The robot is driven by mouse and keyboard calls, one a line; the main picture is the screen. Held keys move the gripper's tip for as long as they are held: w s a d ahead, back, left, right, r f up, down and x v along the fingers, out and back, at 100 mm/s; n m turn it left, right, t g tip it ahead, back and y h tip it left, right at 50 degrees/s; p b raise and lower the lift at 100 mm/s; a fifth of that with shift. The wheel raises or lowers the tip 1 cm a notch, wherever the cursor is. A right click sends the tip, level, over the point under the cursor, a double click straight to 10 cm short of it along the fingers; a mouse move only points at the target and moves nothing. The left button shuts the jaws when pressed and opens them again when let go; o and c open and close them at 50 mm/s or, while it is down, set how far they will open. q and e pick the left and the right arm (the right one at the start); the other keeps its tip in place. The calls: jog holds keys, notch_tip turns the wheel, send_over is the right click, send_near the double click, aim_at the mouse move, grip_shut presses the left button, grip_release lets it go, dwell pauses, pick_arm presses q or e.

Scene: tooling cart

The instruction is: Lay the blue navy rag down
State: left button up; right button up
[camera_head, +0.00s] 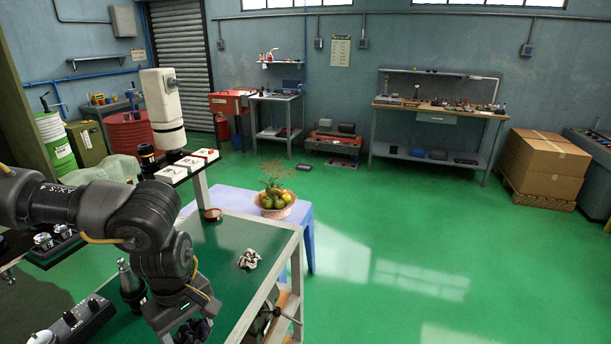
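My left arm comes in from the left, and its gripper (190,322) points down over the green cart top (215,245), near the bottom edge of the view. A dark, crumpled cloth that looks like the navy rag (194,332) shows at the gripper's end. The gripper appears shut on it, though the fingertips are partly hidden and the frame cuts the view off below. I cannot tell whether the rag touches the cart top. My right gripper is not in view.
A tool holder (131,285) stands just left of the gripper, beside a dark control box (80,325). A small reddish round tin (213,214) sits at the far end of the cart top. A fruit bowl (275,203) is beyond. Green surface around the patterned rag is clear.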

pick_arm(q)
jog(key=m, duration=0.3)
jog(key=shift+s+a+r, duration=0.1)
jog(key=shift+s+a, duration=0.05)
jog(key=shift+s, duration=0.15)
jog(key=s+m, duration=0.1)
jog(key=m, duration=0.1)
jog(key=s+m, duration=0.4)
jog(key=m, duration=0.1)
jog(key=shift+s+f, duration=0.15)
jog(key=shift+f, duration=0.1)
